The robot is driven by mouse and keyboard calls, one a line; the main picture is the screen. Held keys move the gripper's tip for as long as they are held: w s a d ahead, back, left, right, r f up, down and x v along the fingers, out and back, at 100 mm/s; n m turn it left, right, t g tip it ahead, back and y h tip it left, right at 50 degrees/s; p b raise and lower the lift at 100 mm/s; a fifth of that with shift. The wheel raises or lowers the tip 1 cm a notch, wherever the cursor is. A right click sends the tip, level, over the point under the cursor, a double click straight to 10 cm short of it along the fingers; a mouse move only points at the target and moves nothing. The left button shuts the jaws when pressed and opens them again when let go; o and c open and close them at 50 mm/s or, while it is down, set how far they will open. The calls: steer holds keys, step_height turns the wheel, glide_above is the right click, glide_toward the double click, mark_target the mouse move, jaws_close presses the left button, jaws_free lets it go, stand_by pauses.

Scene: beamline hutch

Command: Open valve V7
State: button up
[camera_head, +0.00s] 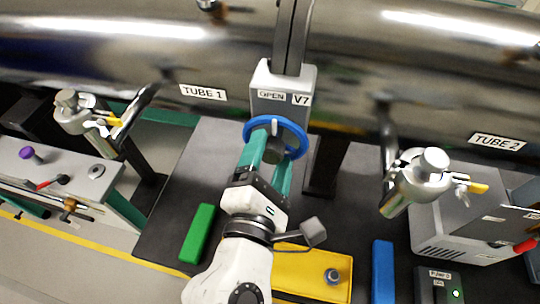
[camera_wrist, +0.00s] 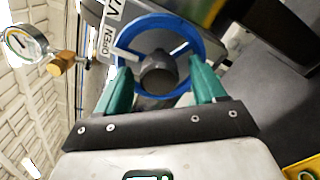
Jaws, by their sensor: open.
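Valve V7 is a grey block (camera_head: 284,90) on the beam pipe, with labels reading "OPEN" and "V7". Its blue handwheel (camera_head: 294,128) faces me, with a dark grey hub (camera_wrist: 158,74) in the middle. My gripper (camera_head: 266,160) is at the handwheel, its green fingers apart. In the wrist view, the fingers (camera_wrist: 160,84) stand on either side of the hub, close to the lower part of the blue rim. I cannot tell whether they touch the rim. The blue rim (camera_wrist: 196,40) also shows above the fingers in the wrist view.
The pipe carries labels "TUBE 1" (camera_head: 203,92) and "TUBE 2" (camera_head: 497,142). Metal fittings with yellow handles hang left (camera_head: 72,116) and right (camera_head: 420,178). A green block (camera_head: 198,233), a yellow tray (camera_head: 300,277) and a blue block (camera_head: 383,270) lie below. A round gauge (camera_wrist: 22,42) shows at upper left.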

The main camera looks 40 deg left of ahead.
steer(key=b+v, duration=0.2)
steer(key=v, duration=0.8)
steer(key=shift+s+b, duration=0.35)
steer(key=shift+b, duration=0.05)
steer(key=shift+d, duration=0.15)
